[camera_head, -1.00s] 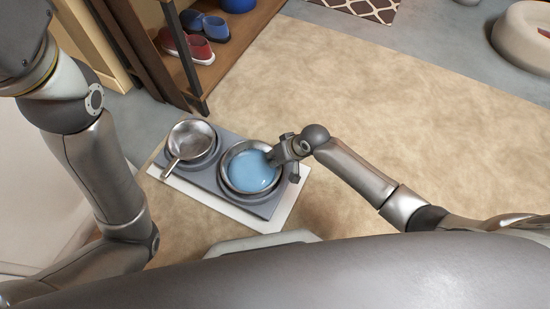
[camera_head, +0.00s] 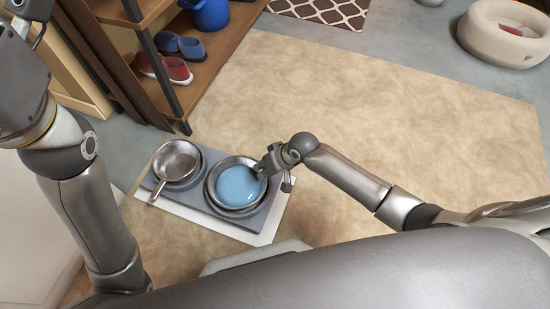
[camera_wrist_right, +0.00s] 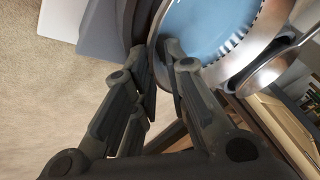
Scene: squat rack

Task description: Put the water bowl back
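The water bowl (camera_head: 238,187) is a round metal bowl with blue water, level in or just over the right hole of a grey double feeder stand (camera_head: 268,215). My right gripper (camera_head: 262,170) is at the bowl's right rim. In the right wrist view the bowl (camera_wrist_right: 205,30) fills the top, and my gripper's fingers (camera_wrist_right: 172,62) are close together on its rim. Whether the bowl's base rests fully in the stand is hidden. A metal pan-like bowl (camera_head: 176,160) with a handle sits in the left hole. My left arm is at the left; its gripper is out of view.
The stand is on a white mat (camera_head: 255,238) over a beige rug (camera_head: 380,110). A wooden shelf (camera_head: 200,75) with shoes and a blue pot (camera_head: 208,14) stands behind it. A round pet bed (camera_head: 505,35) is at the far right. The rug right of the stand is clear.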

